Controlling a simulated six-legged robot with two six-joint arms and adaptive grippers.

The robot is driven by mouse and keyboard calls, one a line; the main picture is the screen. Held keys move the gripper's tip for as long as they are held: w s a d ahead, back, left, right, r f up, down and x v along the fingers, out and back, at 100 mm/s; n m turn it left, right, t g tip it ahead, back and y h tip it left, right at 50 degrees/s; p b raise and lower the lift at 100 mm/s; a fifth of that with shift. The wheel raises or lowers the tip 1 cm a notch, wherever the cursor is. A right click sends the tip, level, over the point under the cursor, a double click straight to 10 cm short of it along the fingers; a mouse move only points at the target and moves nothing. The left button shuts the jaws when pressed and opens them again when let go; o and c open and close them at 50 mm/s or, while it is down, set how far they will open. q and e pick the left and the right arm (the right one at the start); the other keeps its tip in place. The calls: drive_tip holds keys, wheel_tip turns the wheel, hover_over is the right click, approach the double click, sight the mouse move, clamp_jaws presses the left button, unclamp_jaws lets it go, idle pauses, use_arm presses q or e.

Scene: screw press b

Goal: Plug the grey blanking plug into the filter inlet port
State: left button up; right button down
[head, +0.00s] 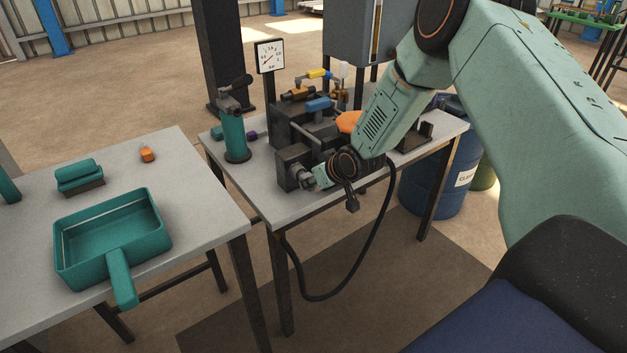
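My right arm comes in from the right over the press table. Its gripper (314,180) is low at the table's front, pointing left at the face of a dark block (290,165). A small grey round part (306,174) shows between the fingertips and that block; it may be the blanking plug or the port's fitting, and I cannot tell which. Whether the fingers are closed on it is too small to see. The filter inlet port cannot be made out separately. My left gripper is not in view.
A teal cylinder (234,137) with a dark top and a pressure gauge (270,56) stand behind. A black hose (336,294) loops below the table. The left table (208,215) holds a teal handled tray (62,262) and an orange part (147,154). A blue drum (437,190) stands right.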

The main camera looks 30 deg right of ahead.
drive_tip(key=shift+w, duration=0.15)
drive_tip(key=shift+w+b, duration=0.2)
drive_tip(key=shift+b, duration=0.15)
drive_tip(key=c, duration=0.9)
unclamp_jaws()
drive_tip(key=shift+c, duration=0.2)
